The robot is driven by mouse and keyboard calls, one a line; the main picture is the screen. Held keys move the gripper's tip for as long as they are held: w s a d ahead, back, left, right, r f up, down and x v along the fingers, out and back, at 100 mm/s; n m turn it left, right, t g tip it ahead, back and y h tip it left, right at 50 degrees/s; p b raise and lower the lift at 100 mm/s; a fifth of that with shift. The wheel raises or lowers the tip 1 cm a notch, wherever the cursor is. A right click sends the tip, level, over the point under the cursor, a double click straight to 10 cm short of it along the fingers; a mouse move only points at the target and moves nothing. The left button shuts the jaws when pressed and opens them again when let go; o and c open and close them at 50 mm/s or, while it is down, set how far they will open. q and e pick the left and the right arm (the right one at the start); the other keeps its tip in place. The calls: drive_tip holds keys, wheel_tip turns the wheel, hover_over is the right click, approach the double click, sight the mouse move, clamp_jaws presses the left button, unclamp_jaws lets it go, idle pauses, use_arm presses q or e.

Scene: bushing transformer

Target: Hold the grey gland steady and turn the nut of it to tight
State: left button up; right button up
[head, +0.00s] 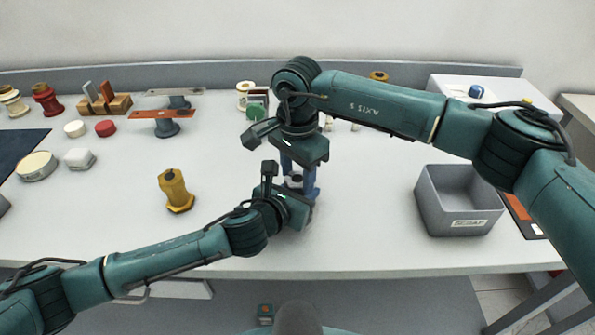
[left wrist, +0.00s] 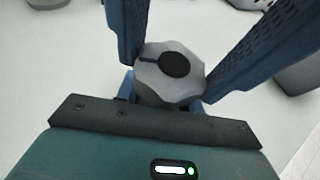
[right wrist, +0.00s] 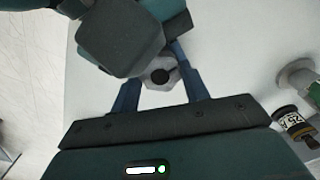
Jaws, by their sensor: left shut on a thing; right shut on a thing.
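The grey gland stands on the table at the middle front, and its grey faceted nut (head: 295,180) with a dark round top shows between my grippers. The nut (left wrist: 170,73) is large in the left wrist view and shows in the right wrist view (right wrist: 160,73). My right gripper (head: 299,180) comes from behind and above, its blue fingers shut on the nut. My left gripper (head: 302,202) comes in low from the left, shut on the gland below the nut. The gland's lower body is mostly hidden by the grippers.
A yellow gland (head: 175,190) stands to the left. A grey scrap bin (head: 460,205) stands to the right. Red and white pieces, a wooden rack (head: 105,104) and an orange-topped stand (head: 162,115) are at the back left.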

drive_tip(key=shift+m, duration=0.6)
drive_tip(key=o, duration=1)
